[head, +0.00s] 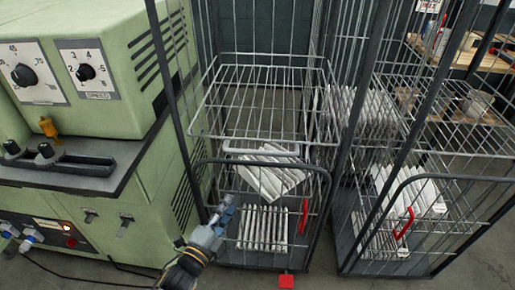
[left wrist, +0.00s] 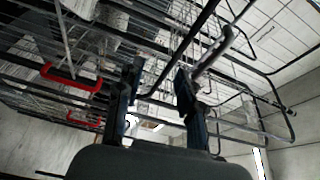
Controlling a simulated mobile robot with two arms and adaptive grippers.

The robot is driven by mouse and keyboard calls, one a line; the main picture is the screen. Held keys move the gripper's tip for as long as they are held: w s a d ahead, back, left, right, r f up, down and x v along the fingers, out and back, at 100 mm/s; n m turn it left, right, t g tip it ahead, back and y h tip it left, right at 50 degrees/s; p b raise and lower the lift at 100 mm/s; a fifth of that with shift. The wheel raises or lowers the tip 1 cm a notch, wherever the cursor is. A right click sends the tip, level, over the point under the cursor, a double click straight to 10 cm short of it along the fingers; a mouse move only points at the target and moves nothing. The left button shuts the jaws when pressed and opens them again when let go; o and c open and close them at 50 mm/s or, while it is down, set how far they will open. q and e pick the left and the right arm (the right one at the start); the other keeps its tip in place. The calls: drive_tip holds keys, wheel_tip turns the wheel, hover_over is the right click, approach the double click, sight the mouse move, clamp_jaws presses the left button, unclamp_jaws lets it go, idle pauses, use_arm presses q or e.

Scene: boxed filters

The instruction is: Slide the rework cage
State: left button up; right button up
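Two wire roll cages with dark frames stand side by side in the head view. I cannot tell by any label which is the rework cage. The left cage (head: 318,176) has a low front gate with a red handle (head: 304,216), and white filters (head: 268,180) inside. The right cage (head: 429,176) also has a red handle (head: 404,223). My left gripper (head: 226,211) is at the lower left front of the left cage, by its gate frame. In the left wrist view its two fingers (left wrist: 157,92) stand apart, with cage bars beyond them. Contact is unclear. My right gripper is not in view.
A green machine (head: 120,100) with knobs stands close on the left. A red piece (head: 287,281) shows at the left cage's front bottom edge. A wooden shelf (head: 490,60) is behind at right. Some bare floor (head: 480,262) shows at the lower right.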

sight(257, 153)
use_arm(q)
wheel_tip(257, 153, up, 8)
drive_tip(key=d+m+t+h, duration=0.1)
drive_tip(key=d+m+h, duration=0.1)
drive_tip(key=m, duration=0.1)
drive_tip(key=p+x, duration=0.2)
drive_tip(key=x, duration=1.1)
drive_tip(key=shift+w+r, duration=0.15)
clamp_jaws()
